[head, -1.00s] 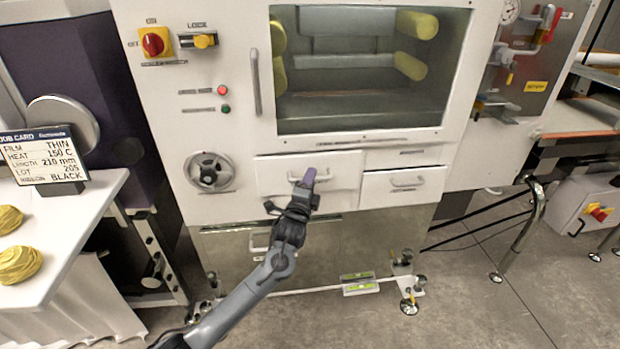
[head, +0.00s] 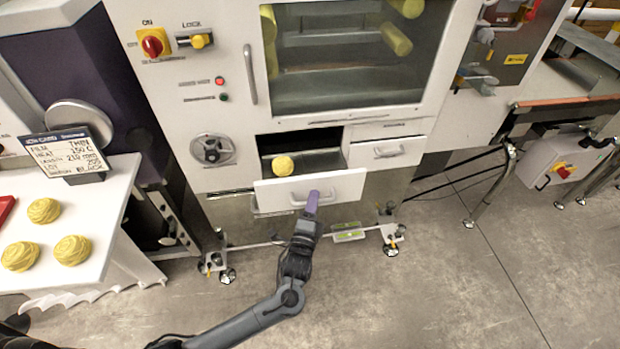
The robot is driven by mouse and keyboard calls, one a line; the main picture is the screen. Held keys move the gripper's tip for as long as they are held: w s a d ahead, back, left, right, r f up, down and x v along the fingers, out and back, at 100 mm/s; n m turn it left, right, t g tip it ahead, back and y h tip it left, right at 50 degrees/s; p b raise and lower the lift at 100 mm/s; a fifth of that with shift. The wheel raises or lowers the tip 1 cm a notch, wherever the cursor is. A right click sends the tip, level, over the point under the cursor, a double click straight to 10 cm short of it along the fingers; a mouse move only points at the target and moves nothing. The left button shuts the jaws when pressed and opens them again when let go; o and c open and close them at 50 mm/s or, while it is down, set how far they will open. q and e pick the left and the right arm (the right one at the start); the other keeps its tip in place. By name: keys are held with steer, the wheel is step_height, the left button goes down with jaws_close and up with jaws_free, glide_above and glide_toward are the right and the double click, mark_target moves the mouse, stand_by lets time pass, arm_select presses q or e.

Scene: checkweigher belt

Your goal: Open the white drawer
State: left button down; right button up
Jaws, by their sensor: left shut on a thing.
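The white drawer (head: 338,188) stands pulled out from the white machine. A yellow ball-shaped item (head: 283,165) lies inside its dark interior. My left gripper (head: 312,200) is at the drawer front and shut on the drawer handle (head: 299,199), whose middle is partly hidden by the purple fingertip. My right gripper is not in view.
A second white drawer (head: 389,152) to the right is closed. A white table (head: 92,215) at the left holds several yellow round items and a job card (head: 69,153). The floor in front (head: 430,290) is clear at the right.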

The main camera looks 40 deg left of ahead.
arm_select(q)
steer(key=shift+s+d+p, duration=0.3)
steer(key=shift+s+d, duration=0.25)
steer(key=c, duration=1.4)
jaws_free()
steer(key=p+v, duration=0.2)
steer(key=v, duration=0.8)
steer(key=shift+s+d, duration=0.2)
steer(key=shift+s, duration=0.15)
steer(key=shift+f, duration=0.1)
